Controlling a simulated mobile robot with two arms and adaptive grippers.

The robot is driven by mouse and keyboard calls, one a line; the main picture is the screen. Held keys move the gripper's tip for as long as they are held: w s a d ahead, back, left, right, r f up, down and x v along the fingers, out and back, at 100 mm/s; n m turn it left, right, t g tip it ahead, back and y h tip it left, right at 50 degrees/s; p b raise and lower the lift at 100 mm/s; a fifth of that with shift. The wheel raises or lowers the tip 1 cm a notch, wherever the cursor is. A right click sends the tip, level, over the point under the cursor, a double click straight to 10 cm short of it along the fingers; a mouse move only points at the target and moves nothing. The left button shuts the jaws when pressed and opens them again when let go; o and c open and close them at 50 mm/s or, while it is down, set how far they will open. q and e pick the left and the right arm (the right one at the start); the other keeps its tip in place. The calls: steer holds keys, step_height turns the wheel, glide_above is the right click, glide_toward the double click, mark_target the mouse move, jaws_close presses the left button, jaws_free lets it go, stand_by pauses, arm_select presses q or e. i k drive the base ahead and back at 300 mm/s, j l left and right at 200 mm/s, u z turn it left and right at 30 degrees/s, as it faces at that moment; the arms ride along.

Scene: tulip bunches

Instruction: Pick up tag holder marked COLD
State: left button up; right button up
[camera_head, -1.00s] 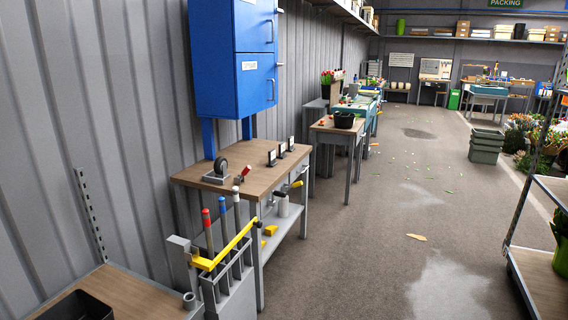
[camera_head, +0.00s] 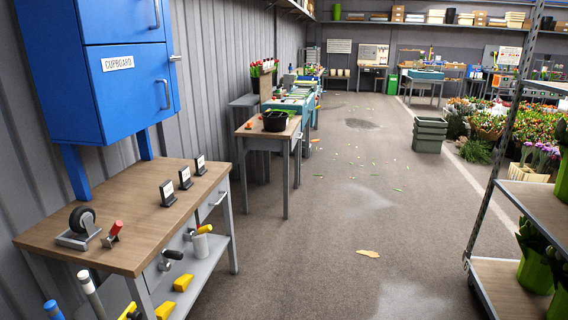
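Three small black tag holders with white tags stand upright in a row on the wooden workbench (camera_head: 125,232) at the left: a near one (camera_head: 167,193), a middle one (camera_head: 185,178) and a far one (camera_head: 200,165). The writing on their tags is too small to read, so I cannot tell which is marked COLD. Neither of my grippers is in view.
A blue cupboard (camera_head: 118,92) hangs above the bench. A caster wheel (camera_head: 82,220) and a red-handled tool (camera_head: 113,232) sit on the bench. A metal shelf rack (camera_head: 512,195) stands at right.

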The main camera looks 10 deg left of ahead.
mark_target(183, 173)
steer(key=i, duration=0.7)
steer(key=i+u, duration=0.15)
steer(key=i, duration=0.55)
steer(key=i+l, duration=0.2)
steer(key=i, duration=0.5)
steer(key=j+u, duration=0.05)
